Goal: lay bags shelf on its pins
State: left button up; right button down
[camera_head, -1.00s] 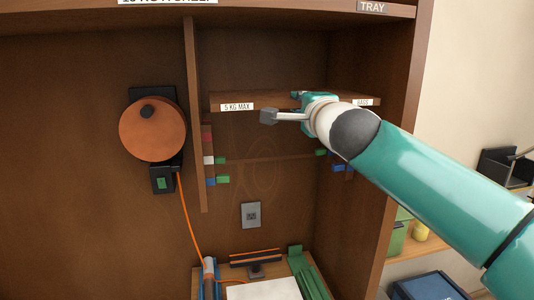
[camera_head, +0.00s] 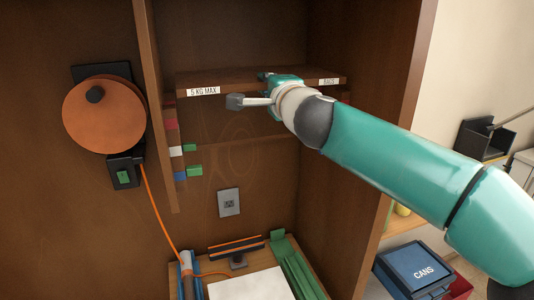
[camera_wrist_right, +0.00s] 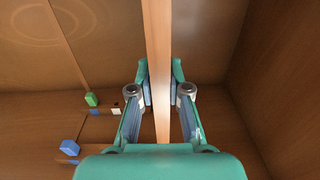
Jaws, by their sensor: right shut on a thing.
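The bags shelf (camera_head: 235,83) is a brown board with labels "5 KG MAX" and "BAGS" on its front edge. It spans the upper part of the cabinet bay and looks about level. My right gripper (camera_head: 272,80) is shut on its front edge; the right wrist view shows both fingers (camera_wrist_right: 160,85) clamped on the board (camera_wrist_right: 158,40). Coloured pins sit on the bay's left wall below the shelf: red (camera_head: 170,120), white (camera_head: 176,151), blue (camera_head: 180,176) and green (camera_head: 195,171). My arm hides most right-hand pins. I cannot tell whether the shelf touches any pin.
An orange cable reel (camera_head: 104,118) hangs left of the divider (camera_head: 150,60). A grey wall socket (camera_head: 229,202) is on the back panel. A lower surface holds white paper (camera_head: 252,286) and green strips (camera_head: 298,270). A blue CANS box (camera_head: 413,268) stands at right.

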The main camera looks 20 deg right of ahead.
jog(key=shift+s+d+f, duration=0.1)
jog(key=shift+f, duration=0.65)
notch_tip(320, 180, down, 14)
jog(key=b, duration=0.6)
jog(key=shift+f, duration=0.2)
